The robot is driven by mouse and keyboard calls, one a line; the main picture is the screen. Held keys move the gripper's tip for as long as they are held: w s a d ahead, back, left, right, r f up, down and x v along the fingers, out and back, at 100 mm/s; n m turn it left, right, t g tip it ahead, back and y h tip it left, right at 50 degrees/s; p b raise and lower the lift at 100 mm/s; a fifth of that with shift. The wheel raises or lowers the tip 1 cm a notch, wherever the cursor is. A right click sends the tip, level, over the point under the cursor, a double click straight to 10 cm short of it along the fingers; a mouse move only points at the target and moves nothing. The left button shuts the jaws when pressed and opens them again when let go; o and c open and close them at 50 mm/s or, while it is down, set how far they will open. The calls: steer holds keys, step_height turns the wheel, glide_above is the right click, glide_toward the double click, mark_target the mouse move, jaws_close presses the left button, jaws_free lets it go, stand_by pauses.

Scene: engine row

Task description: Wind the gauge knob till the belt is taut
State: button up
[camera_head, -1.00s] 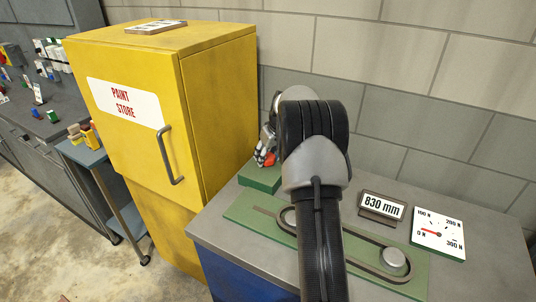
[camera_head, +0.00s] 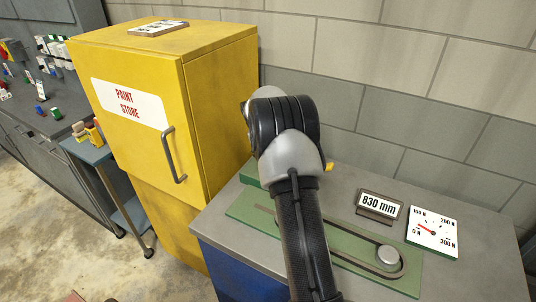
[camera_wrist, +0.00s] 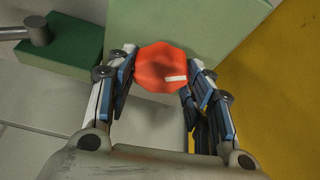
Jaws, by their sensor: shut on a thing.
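The red knob (camera_wrist: 161,70) with a white mark is between the fingers of my gripper (camera_wrist: 161,62) in the wrist view; the fingers are shut on it. In the head view my own arm hides the knob and the gripper. The dark belt (camera_head: 350,262) runs around a round metal pulley (camera_head: 387,255) on a green plate (camera_head: 408,283); my arm covers its middle, and I cannot tell its slack. The white gauge (camera_head: 446,234) has a red needle pointing between 0 N and 100 N.
A sign reading 830 mm (camera_head: 379,205) stands behind the belt on the grey bench top (camera_head: 480,277). A yellow paint store cabinet (camera_head: 215,100) stands close on the left, and a block wall (camera_head: 430,120) is behind. A green block (camera_wrist: 58,48) is at left in the wrist view.

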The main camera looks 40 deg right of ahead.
steer(key=m+g, duration=0.1)
steer(key=m, duration=0.3)
steer(key=shift+w+m+g+h, duration=0.15)
steer(key=shift+m+g+h, duration=0.15)
steer(key=shift+g, duration=0.1)
steer(key=m+g+p, duration=0.1)
steer(key=m+p, duration=0.2)
steer(key=m, duration=0.1)
steer(key=shift+m+g, duration=0.4)
steer(key=o, duration=1.1)
steer(key=shift+c, duration=0.2)
steer(key=shift+w+a+r, duration=0.1)
steer(key=shift+r, duration=0.05)
steer(key=v, duration=1.1)
steer(key=shift+r, duration=0.35)
steer(key=shift+w, duration=0.1)
